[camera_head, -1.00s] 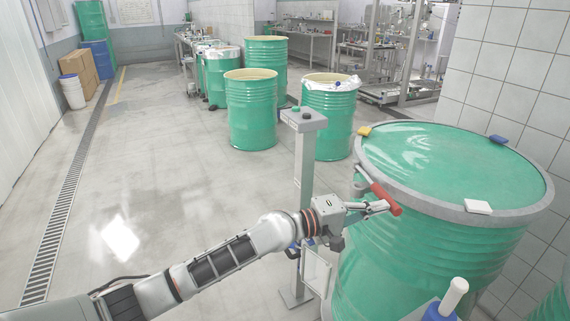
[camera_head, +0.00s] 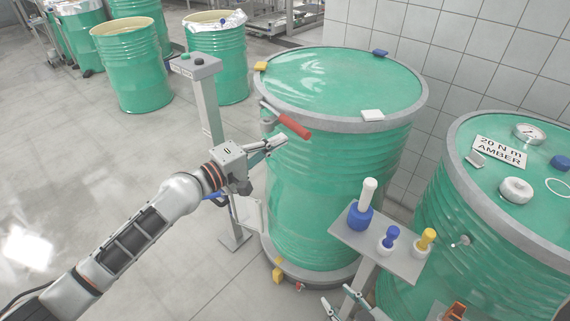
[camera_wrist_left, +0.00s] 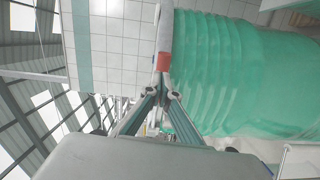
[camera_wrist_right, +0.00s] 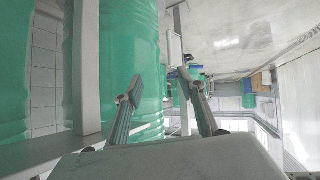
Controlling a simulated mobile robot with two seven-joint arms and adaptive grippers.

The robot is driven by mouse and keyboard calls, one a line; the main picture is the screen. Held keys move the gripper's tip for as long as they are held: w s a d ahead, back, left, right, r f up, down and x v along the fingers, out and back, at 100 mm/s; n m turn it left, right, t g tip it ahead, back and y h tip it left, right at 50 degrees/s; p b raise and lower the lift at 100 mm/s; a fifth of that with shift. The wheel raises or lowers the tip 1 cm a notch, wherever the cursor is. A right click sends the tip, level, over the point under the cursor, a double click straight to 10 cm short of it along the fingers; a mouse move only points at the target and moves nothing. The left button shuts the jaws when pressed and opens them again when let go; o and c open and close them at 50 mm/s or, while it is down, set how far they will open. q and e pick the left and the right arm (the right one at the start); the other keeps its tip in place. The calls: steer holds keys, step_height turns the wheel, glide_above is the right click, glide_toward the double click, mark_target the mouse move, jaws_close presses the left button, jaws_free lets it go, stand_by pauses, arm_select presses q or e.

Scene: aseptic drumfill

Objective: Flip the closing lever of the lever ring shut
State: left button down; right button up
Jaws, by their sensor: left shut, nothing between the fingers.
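The lever ring (camera_head: 340,126) sits around the top of the green drum (camera_head: 335,170). Its closing lever has a red handle (camera_head: 295,126) that slants across the drum's front left side, its free end apart from the ring. My left gripper (camera_head: 284,139) is shut and empty, just below the red handle. In the left wrist view, the red handle (camera_wrist_left: 164,62) shows just beyond the left fingertips (camera_wrist_left: 162,92); I cannot tell whether they touch. My right gripper (camera_head: 338,297) is at the bottom of the head view. Its fingers (camera_wrist_right: 162,95) are apart and empty in the right wrist view.
A small stand tray (camera_head: 365,240) with blue, white and yellow tools is right of my left gripper. A second drum (camera_head: 470,215) with a gauge and label stands at the right. A grey button post (camera_head: 207,105) stands behind my left arm. Open floor is at left.

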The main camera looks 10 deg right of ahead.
arm_select(q)
steer(key=shift+s+d+p, duration=0.5)
steer(key=shift+s+d, duration=0.85)
steer(key=shift+s, duration=3.2)
steer(key=s+a+f+m+t+y, duration=0.1)
steer(key=s+a+f+m+y, duration=0.3)
steer(key=a+f, duration=0.8)
steer(key=s+a+f+m+t+y, duration=0.15)
steer(key=s+a+f+y, duration=0.45)
steer(key=a+f, duration=0.6)
steer(key=s+a+f+m+g+y, duration=0.1)
steer(key=s+a+f+m+y, duration=0.2)
steer(key=s+a+f, duration=0.5)
steer(key=shift+s+a+f+m, duration=0.15)
steer(key=shift+s+f+m, duration=0.4)
steer(key=shift+s+f, duration=0.4)
arm_select(e)
steer(key=d, duration=0.1)
steer(key=s+d+f, duration=0.1)
steer(key=shift+d+h, duration=0.3)
steer(key=shift+h, duration=0.1)
arm_select(q)
steer(key=shift+s+r+g, duration=0.1)
steer(key=shift+r+g, duration=0.05)
steer(key=shift+g, duration=0.1)
